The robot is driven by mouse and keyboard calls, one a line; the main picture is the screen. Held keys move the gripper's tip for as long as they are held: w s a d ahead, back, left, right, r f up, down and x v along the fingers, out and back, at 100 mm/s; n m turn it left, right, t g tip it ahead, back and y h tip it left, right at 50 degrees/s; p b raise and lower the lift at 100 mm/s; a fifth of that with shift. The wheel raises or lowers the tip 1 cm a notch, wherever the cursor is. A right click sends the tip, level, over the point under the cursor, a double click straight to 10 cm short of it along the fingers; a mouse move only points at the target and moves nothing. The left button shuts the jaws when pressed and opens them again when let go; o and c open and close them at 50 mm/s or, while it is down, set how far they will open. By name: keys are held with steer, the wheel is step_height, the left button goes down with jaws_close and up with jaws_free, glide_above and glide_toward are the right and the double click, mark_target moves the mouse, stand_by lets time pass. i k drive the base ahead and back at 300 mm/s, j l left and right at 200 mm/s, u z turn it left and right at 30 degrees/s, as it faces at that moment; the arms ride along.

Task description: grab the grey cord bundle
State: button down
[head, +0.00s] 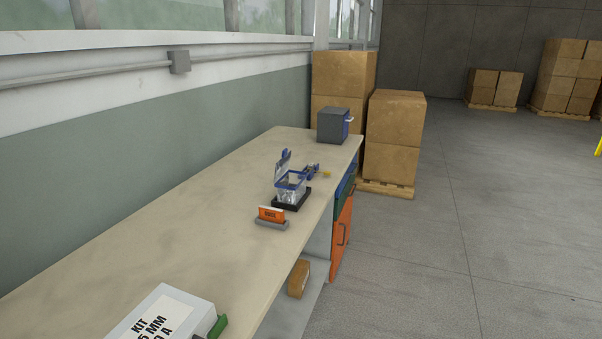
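I cannot make out a grey cord bundle anywhere in the head view. My gripper is not in view. The long beige workbench (150,235) runs along the wall at the left. On it stand a blue and clear device (291,185) on a black base, a small blue tool with a yellow tip (326,174), and an orange block on a grey stand (271,216). A white kit box (165,317) sits at the near end, with a green piece (217,327) at its right side.
A dark grey box (332,126) stands at the bench's far end. A brown object (299,279) lies on the lower shelf, near an orange cabinet door (341,238). Carton stacks (392,145) stand beyond the bench. The grey floor (480,240) at the right is clear.

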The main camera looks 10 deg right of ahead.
mark_target(311, 167)
steer(key=i+l+u, duration=0.1)
steer(key=u, duration=0.3)
steer(key=i+l+u, duration=0.45)
steer(key=l, duration=0.2)
steer(key=l+u, duration=0.2)
steer(key=i+l, duration=0.05)
steer(key=l, duration=0.05)
